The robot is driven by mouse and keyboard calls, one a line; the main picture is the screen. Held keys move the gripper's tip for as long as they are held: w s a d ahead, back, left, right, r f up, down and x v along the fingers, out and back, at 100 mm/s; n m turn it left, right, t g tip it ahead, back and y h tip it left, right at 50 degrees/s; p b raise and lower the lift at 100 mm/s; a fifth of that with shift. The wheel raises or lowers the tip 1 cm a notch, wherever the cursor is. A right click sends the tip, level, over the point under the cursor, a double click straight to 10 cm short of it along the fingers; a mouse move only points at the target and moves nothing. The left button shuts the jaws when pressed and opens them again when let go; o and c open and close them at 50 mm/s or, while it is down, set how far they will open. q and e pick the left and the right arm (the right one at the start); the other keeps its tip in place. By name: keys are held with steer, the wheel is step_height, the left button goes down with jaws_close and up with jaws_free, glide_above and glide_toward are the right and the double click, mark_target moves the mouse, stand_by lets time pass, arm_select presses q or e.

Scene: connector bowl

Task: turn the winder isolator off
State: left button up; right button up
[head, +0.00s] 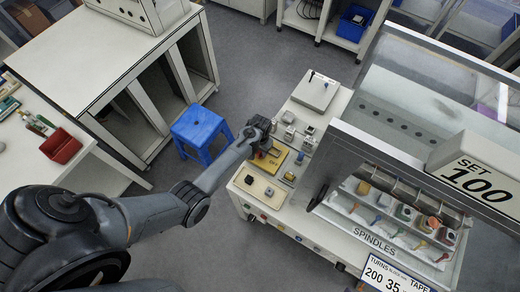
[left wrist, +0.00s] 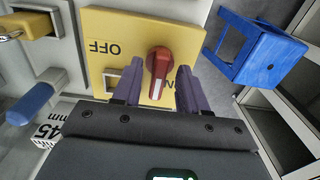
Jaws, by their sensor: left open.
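The winder isolator is a yellow plate (left wrist: 120,25) with a red rotary handle (left wrist: 160,62). In the left wrist view its OFF label reads upside down left of the handle. The handle's white stripe points down the picture, beside a partly hidden label of which an N shows. My left gripper (left wrist: 155,90) is open, with one purple finger on each side of the handle's lower end. I cannot tell whether the fingers touch it. In the head view my left gripper (head: 264,140) is over the yellow plate (head: 264,161) on the bench, hiding the handle. My right gripper is not in view.
A yellow padlock-like block (left wrist: 33,22) and a blue handle (left wrist: 30,103) lie left of the plate in the left wrist view. A blue stool (head: 198,128) stands beside the bench. The winder's clear guard (head: 410,95) and spindle tray (head: 375,232) are to the right.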

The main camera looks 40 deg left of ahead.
arm_select(q)
jaws_close()
